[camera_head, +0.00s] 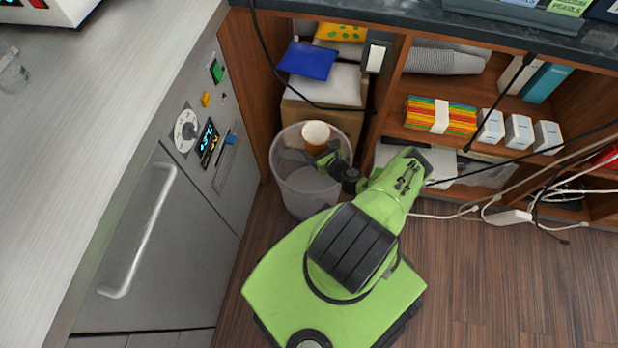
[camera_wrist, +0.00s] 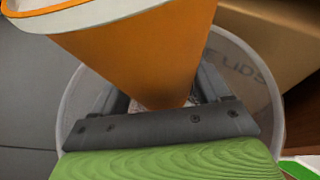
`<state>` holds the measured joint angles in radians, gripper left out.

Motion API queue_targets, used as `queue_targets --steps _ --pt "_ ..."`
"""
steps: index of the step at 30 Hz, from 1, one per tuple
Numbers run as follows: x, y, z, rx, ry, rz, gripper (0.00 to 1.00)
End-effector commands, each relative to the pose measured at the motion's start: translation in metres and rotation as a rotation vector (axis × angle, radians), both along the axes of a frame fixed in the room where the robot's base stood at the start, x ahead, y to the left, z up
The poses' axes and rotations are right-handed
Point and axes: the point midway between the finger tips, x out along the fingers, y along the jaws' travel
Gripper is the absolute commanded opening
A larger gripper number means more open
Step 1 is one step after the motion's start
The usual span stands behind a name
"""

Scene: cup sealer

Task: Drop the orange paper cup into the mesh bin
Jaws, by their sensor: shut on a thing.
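The orange paper cup (camera_head: 315,134) is held by my gripper over the opening of the mesh bin (camera_head: 307,190). The cup's white inside faces up toward the head camera. In the wrist view the orange cup (camera_wrist: 150,55) fills the upper middle, with its pale rim at the top left. My gripper (camera_head: 329,156) is shut on the cup; in the wrist view its dark fingers (camera_wrist: 165,105) stand on both sides of it. The bin's pale round rim (camera_wrist: 70,100) shows around and below the cup. The cup hides much of the bin's inside.
A cardboard box (camera_head: 322,112) stands directly behind the bin. A grey cabinet (camera_head: 165,225) with a handle is close on the left. Shelves with several coloured cards (camera_head: 425,113) and white boxes are on the right. Cables (camera_head: 470,208) hang near the shelves. Brown floor (camera_head: 520,275) is clear at the lower right.

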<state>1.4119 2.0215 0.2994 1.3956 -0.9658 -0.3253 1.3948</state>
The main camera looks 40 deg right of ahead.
Motion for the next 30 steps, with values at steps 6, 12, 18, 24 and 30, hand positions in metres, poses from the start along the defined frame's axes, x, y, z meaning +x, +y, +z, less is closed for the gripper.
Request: queue_targets --steps 6,12,18,24,30 --pt "0.000 0.000 -0.013 -0.001 -0.001 0.001 0.40" --pt "0.000 0.000 -0.012 0.000 -0.001 0.001 0.86" --pt "0.000 0.000 -0.012 0.000 -0.001 0.001 1.00" --pt "-0.009 0.000 -0.007 0.002 0.001 -0.002 1.00" --pt "-0.055 0.007 0.015 0.004 0.002 -0.005 1.00"
